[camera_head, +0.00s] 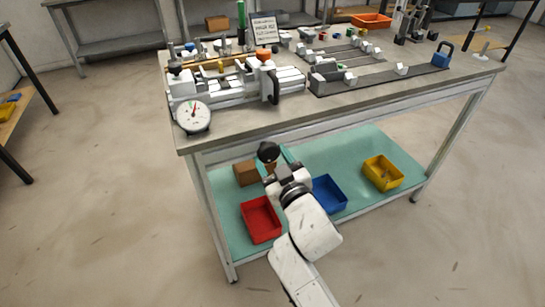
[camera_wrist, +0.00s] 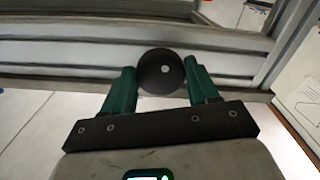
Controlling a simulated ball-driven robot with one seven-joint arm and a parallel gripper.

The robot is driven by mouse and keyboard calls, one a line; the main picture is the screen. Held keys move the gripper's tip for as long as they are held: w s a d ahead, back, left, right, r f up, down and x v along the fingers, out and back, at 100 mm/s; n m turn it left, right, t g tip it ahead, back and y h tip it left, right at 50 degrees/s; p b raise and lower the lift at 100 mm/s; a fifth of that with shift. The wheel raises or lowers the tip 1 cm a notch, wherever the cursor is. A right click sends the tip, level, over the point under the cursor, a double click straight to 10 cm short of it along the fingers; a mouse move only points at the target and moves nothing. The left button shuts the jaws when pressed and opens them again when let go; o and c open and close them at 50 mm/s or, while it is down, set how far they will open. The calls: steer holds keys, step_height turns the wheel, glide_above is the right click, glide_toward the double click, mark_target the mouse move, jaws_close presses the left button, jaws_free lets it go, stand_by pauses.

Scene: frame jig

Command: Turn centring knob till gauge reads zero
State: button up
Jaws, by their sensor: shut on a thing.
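The jig (camera_head: 235,90) stands at the left end of the bench top. Its round white gauge (camera_head: 194,117) hangs at the front left corner; a red needle points up and slightly right, but the scale is too small to read. A round black knob (camera_head: 268,152) with a pale dot on its face is at my gripper's tip, in front of the bench's front edge. In the wrist view the knob (camera_wrist: 161,71) sits between the two green fingers of my gripper (camera_wrist: 160,80), which are shut on it. I cannot tell what the knob is fixed to.
The bench top (camera_head: 330,115) carries clamps, rails and a blue padlock-shaped block (camera_head: 442,56) at right. The lower shelf (camera_head: 350,150) holds a red bin (camera_head: 261,220), a blue bin (camera_head: 328,194) and a yellow bin (camera_head: 382,173). The floor around is clear.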

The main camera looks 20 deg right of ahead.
steer(key=n+p, duration=0.1)
steer(key=n, duration=0.3)
steer(key=shift+n, duration=0.4)
stand_by(0.4)
steer(key=o, duration=1)
steer(key=shift+o, duration=0.2)
steer(key=shift+s, duration=0.1)
steer(key=s, duration=1)
steer(key=shift+s, duration=0.35)
